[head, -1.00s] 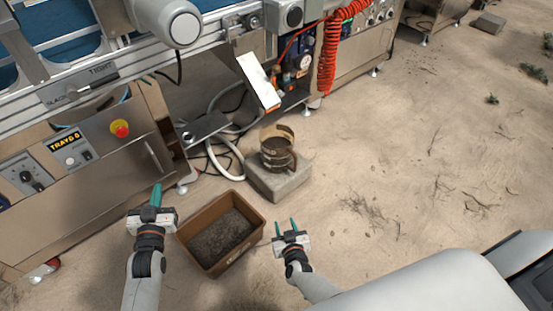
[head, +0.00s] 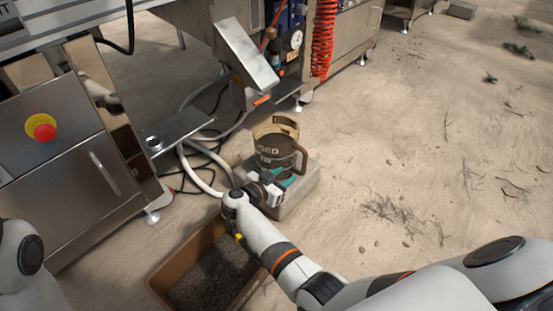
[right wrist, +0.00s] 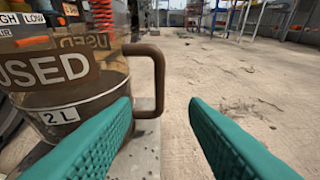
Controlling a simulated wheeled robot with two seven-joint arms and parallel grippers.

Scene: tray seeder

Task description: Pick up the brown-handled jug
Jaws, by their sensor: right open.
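The brown-handled jug (head: 268,151) stands upright on a grey block (head: 302,194) in the head view. In the right wrist view the jug (right wrist: 60,90), marked "USED" and "2 L", fills the left side. Its brown handle (right wrist: 158,85) points right and shows ahead, between the two finger lines and nearer the left finger. My right gripper (head: 287,179) is open and empty, low at the jug's near side. Its teal fingers also show in the right wrist view (right wrist: 161,112); whether the left one touches the jug I cannot tell. My left gripper is out of view.
A brown crate of soil (head: 160,281) lies below my right arm. The sandy floor to the right is mostly free.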

